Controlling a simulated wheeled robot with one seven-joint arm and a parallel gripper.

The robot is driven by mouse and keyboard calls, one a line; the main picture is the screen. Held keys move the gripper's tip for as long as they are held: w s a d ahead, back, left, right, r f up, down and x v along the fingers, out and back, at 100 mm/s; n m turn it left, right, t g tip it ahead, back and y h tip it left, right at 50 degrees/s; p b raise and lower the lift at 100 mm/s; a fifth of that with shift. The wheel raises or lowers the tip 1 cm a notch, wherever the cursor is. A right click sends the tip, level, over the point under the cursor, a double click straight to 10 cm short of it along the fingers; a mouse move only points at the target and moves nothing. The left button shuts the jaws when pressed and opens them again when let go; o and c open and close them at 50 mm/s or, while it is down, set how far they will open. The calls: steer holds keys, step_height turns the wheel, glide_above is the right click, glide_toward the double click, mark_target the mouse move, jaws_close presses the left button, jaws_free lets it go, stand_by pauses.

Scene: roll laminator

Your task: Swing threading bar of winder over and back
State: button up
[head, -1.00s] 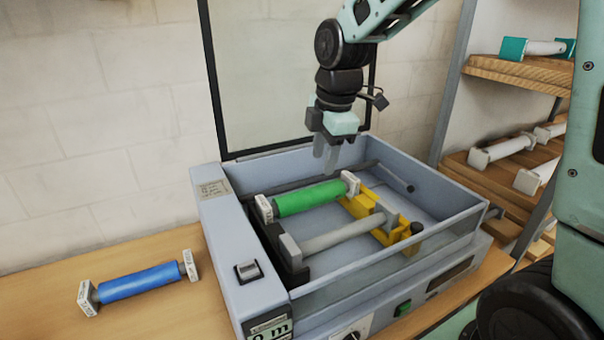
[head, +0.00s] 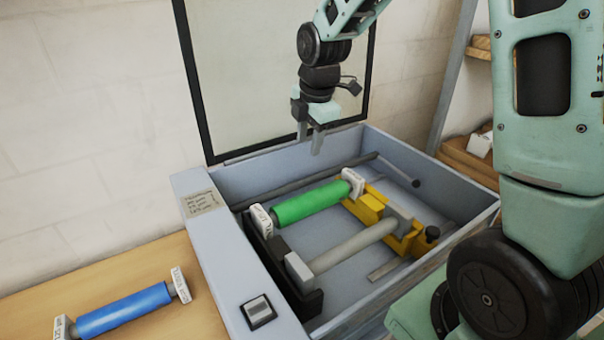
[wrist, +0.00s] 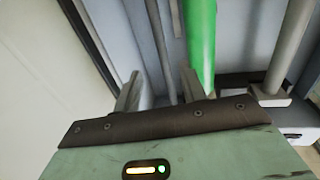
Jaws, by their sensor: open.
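The winder is an open grey-blue box machine (head: 213,232). A thin dark bar, which looks like the threading bar (head: 335,174), runs low along the back inside it; a short arm with a round knob (head: 416,183) angles forward from its right end. A green roll (head: 308,203) with white end blocks lies in front of the bar. My gripper (head: 311,141) is open and empty, pointing down above the back of the box, apart from the bar. In the wrist view, my fingers (wrist: 161,90) are spread, with thin bars (wrist: 157,40) beyond and the green roll (wrist: 201,40) at right.
A grey roller (head: 352,247) and a yellow bracket (head: 368,205) fill the front of the box. The raised clear lid (head: 270,75) stands behind my gripper. A blue roll (head: 124,309) lies on the wooden table (head: 60,285) at left. Shelves (head: 470,160) stand at right.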

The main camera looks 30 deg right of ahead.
mark_target(303, 180)
steer(key=f+p, duration=0.1)
steer(key=f, duration=0.3)
steer(key=w+f+p, duration=0.1)
steer(key=f, duration=0.3)
steer(key=w+f+p, duration=0.1)
steer(key=f, duration=0.3)
steer(key=shift+w+f, duration=0.2)
jaws_close()
